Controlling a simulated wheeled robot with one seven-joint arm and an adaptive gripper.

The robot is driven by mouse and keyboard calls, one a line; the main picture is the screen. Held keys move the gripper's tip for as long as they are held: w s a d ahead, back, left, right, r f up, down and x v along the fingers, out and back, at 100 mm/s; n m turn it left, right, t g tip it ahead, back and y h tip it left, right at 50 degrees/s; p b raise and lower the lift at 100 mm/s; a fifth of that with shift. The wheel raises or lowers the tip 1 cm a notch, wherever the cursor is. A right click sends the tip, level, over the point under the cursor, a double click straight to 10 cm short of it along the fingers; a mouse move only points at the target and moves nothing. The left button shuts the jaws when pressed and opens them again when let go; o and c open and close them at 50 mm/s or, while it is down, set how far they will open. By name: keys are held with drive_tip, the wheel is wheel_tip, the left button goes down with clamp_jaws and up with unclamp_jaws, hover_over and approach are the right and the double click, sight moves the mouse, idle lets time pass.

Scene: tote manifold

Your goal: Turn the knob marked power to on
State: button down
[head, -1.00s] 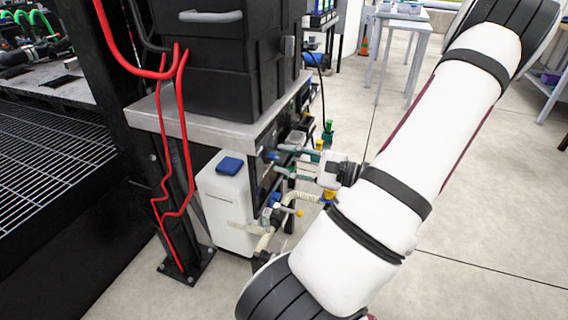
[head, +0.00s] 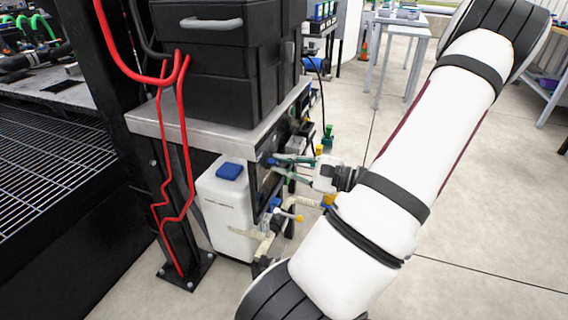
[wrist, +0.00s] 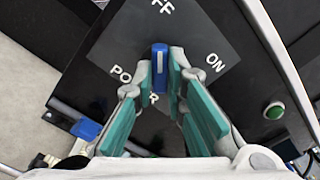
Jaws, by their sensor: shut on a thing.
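The power knob (wrist: 160,68) is a blue bar with a white line, on a dark plate (wrist: 115,45) in the wrist view. Its line points up in the picture, toward the partly cropped OFF mark. The ON mark (wrist: 215,62) is to its right. The word POWER lies at the lower left, partly hidden by a finger. My gripper (wrist: 161,84) has its teal-padded fingers on either side of the knob and is shut on it. In the head view my gripper (head: 275,166) reaches left to the panel front under the bench top.
A green round button (wrist: 274,111) sits right of the plate. In the head view, a white tank (head: 228,215) with a blue cap stands under the bench, and a yellow-ended valve (head: 290,216) is below my gripper. Black bins (head: 215,65) stand on the bench top (head: 150,118).

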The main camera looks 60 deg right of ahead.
drive_tip(key=m+p, duration=0.4)
drive_tip(key=p, duration=0.2)
drive_tip(key=shift+r, duration=0.2)
drive_tip(key=m+p, duration=0.6)
drive_tip(key=shift+f+m, duration=0.1)
drive_tip(key=shift+m, duration=0.2)
drive_tip(key=m+p, duration=0.2)
drive_tip(key=m, duration=0.1)
drive_tip(key=shift+a+m+p, duration=0.1)
drive_tip(key=shift+m+p, duration=0.2)
drive_tip(key=shift+f+m+p, duration=0.15)
drive_tip(key=shift+m+p, duration=0.65)
drive_tip(key=shift+m, duration=1.1)
drive_tip(key=c, duration=1.6)
unclamp_jaws()
